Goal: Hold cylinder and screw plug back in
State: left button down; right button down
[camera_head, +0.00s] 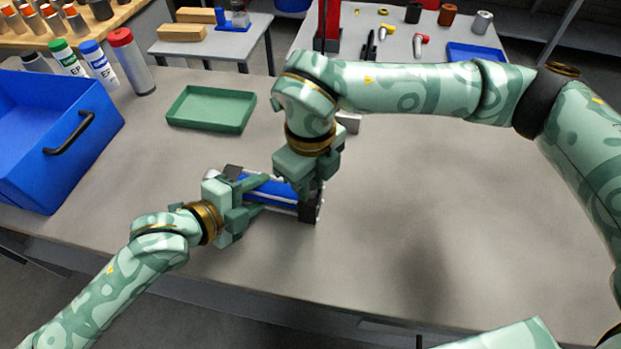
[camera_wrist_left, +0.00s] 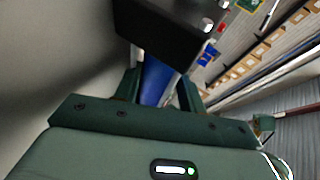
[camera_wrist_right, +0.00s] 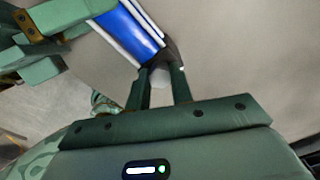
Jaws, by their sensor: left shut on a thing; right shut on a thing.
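The blue cylinder (camera_head: 272,188) with silver rods and dark end blocks lies on the grey table. My left gripper (camera_head: 256,196) is shut on its blue body. In the left wrist view the blue body (camera_wrist_left: 154,82) sits between the fingers, with a dark end block (camera_wrist_left: 165,25) beyond them. My right gripper (camera_head: 308,184) points down at the cylinder's right end. In the right wrist view its fingers close on a small light grey piece, apparently the plug (camera_wrist_right: 160,77), beside the cylinder (camera_wrist_right: 128,28). The plug is hidden in the head view.
A green tray (camera_head: 212,108) lies behind the cylinder, and a blue crate (camera_head: 50,150) stands at the left. Several bottles (camera_head: 131,62) stand at the back left. A pale block (camera_head: 348,122) lies partly behind my right arm. The table's right side is clear.

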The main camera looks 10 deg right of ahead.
pick_arm(q)
jog(key=shift+f, duration=0.2)
pick_arm(e)
jog(key=m, duration=0.6)
jog(key=shift+m, duration=0.3)
pick_arm(q)
jog(key=shift+s, duration=0.1)
pick_arm(e)
jog(key=m, duration=0.6)
jog(key=c, duration=1.1)
grip_release()
jog(key=shift+c, duration=0.2)
notch_tip(320, 180, up, 12)
pick_arm(q)
jog(key=c, duration=0.7)
grip_release()
jog(key=shift+c, duration=0.2)
